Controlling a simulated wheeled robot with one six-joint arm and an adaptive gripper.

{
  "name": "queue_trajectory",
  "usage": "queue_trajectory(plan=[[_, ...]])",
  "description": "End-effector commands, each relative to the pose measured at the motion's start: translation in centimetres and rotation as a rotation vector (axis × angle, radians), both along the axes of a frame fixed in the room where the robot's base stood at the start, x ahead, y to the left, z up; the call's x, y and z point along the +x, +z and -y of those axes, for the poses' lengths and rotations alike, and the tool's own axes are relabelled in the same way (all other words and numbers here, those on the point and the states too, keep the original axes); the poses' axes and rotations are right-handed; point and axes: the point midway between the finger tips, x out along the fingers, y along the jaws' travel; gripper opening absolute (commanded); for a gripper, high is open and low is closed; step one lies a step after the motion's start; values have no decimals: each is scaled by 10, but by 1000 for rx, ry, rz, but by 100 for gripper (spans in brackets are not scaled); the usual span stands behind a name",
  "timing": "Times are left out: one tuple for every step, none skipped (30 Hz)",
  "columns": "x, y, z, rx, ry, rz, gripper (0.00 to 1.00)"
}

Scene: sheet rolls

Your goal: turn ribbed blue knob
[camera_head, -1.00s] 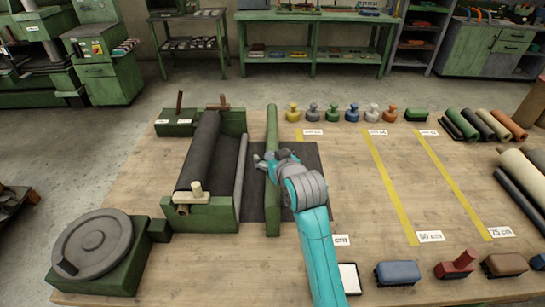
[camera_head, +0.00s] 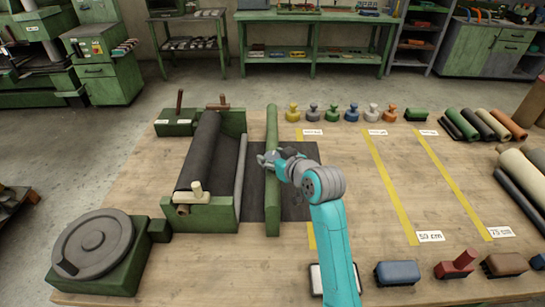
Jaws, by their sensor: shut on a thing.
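My gripper (camera_head: 267,159) is over the long green bar (camera_head: 272,205), near its middle. Its fingers are closed at the bar, and what lies between them is too small and hidden to make out. No ribbed blue knob shows clearly at the bar. A small blue knob-topped piece (camera_head: 351,112) stands upright in a row at the back of the table, apart from my gripper. A dark sheet (camera_head: 298,190) lies under the bar and reaches out to its right.
A dark roll (camera_head: 200,150) lies in a green stand left of the bar. A grey handwheel (camera_head: 93,243) is at the front left. Brushes and blocks (camera_head: 397,272) line the front edge; coloured rolls (camera_head: 490,125) lie at the right. The table between the yellow strips (camera_head: 390,185) is clear.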

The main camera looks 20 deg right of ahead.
Motion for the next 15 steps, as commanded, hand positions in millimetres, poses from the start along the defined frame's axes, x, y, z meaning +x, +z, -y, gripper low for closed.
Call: queue_trajectory(plan=[[1, 0, 3, 1, 37, 0, 19], [1, 0, 3, 2, 64, 0, 19], [1, 0, 3, 1, 102, 0, 19], [1, 0, 3, 2, 130, 0, 19], [1, 0, 3, 2, 159, 0, 19], [1, 1, 3, 0, 197, 1, 19], [1, 0, 3, 0, 226, -1, 19], [1, 0, 3, 1, 254, 0, 19], [1, 0, 3, 1, 294, 0, 19], [1, 0, 3, 1, 321, 0, 19], [1, 1, 3, 0, 351, 0, 19], [1, 0, 3, 1, 389, 0, 19], [1, 0, 2, 0, 418, 0, 19], [1, 1, 3, 1, 447, 0, 19], [1, 1, 2, 1, 485, 1, 19]])
